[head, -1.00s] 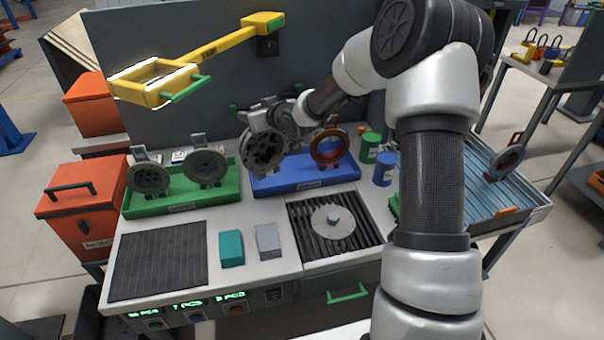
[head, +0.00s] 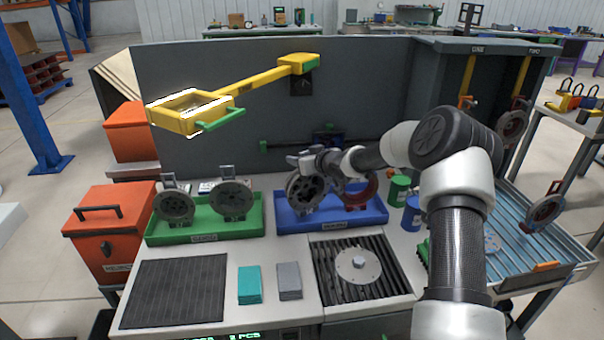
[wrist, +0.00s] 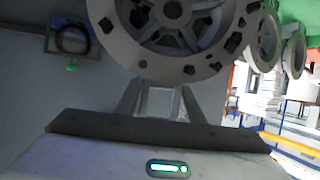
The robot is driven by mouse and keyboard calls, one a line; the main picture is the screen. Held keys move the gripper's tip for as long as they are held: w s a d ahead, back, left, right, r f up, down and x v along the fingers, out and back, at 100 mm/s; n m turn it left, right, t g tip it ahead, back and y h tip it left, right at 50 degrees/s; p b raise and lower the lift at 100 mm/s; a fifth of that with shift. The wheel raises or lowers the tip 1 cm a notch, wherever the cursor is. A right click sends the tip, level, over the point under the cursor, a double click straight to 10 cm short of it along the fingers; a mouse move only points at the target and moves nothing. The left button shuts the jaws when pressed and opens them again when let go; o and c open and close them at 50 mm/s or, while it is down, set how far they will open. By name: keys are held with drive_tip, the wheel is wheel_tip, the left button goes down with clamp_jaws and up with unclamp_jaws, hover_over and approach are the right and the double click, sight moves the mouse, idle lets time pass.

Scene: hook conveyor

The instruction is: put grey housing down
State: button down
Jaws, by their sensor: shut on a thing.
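The grey housing (head: 302,192), a round part with holes around its face, is upright at the left end of the blue tray (head: 291,226). My gripper (head: 304,160) is shut on it at its upper part. In the wrist view the housing (wrist: 125,45) fills the top, just beyond the fingers (wrist: 160,98). I cannot tell whether its lower edge rests on the tray floor or hangs just above it. A red-rimmed ring part (head: 368,194) stands at the tray's right, partly hidden behind my arm.
A green tray (head: 205,238) on the left holds two grey round parts. A yellow hinged frame (head: 190,113) juts out above it. Green and blue cans (head: 399,189) stand right of the blue tray. Teal and grey blocks (head: 250,284) and a ribbed plate with a disc (head: 358,266) lie in front.

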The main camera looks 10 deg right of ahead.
drive_tip(key=shift+f, duration=1.7)
drive_tip(key=shift+f, duration=0.15)
drive_tip(key=c, duration=1.2)
unclamp_jaws()
drive_tip(key=shift+f+b, duration=0.15)
drive_tip(key=shift+b, duration=0.15)
drive_tip(key=shift+r, duration=0.2)
drive_tip(key=v, duration=1.2)
drive_tip(key=shift+f, duration=0.1)
